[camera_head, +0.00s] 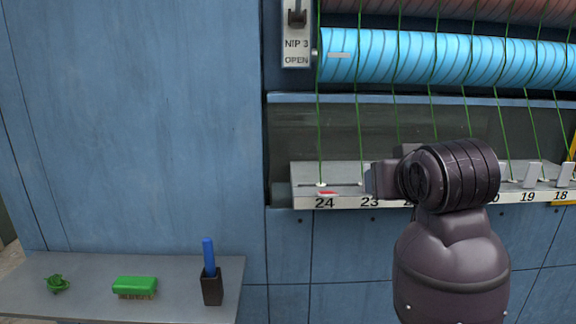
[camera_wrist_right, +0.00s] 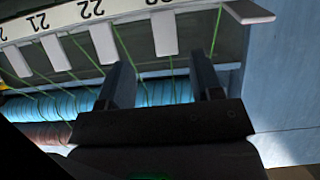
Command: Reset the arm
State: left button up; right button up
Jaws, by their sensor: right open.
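My right arm's dark wrist reaches in front of a numbered rail (camera_head: 345,201) in the head view. Its gripper (camera_head: 373,180) points left, close to the rail near number 23. In the wrist view, the two dark fingers of the right gripper (camera_wrist_right: 160,65) stand apart with nothing between them. Behind them the numbered rail (camera_wrist_right: 130,8) appears upside down, with pale tabs and green strands. How far the fingers are from the rail is hard to tell. My left gripper is not in view.
A blue roller (camera_head: 430,58) with green strands lies above the rail, beside a "NIP 3 OPEN" plate (camera_head: 297,50). A grey shelf (camera_head: 90,268) at lower left holds a green-and-tan brush (camera_head: 134,286), a small green object (camera_head: 57,284) and a black holder (camera_head: 212,287) with a blue-handled tool (camera_head: 208,255).

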jog(key=d+f+n+b, duration=0.1)
jog(key=d+f, duration=0.2)
jog(key=f, duration=1.1)
jog(key=d+f, duration=0.2)
jog(key=f, duration=1.2)
pick_arm(q)
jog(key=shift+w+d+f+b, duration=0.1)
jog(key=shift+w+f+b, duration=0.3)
jog(key=shift+b, duration=0.05)
pick_arm(e)
jog(key=s+d+f+g, duration=0.1)
jog(key=s+d+f, duration=0.2)
jog(key=s+f, duration=1.8)
notch_tip(320, 180, down, 3)
jog(key=shift+r, duration=0.15)
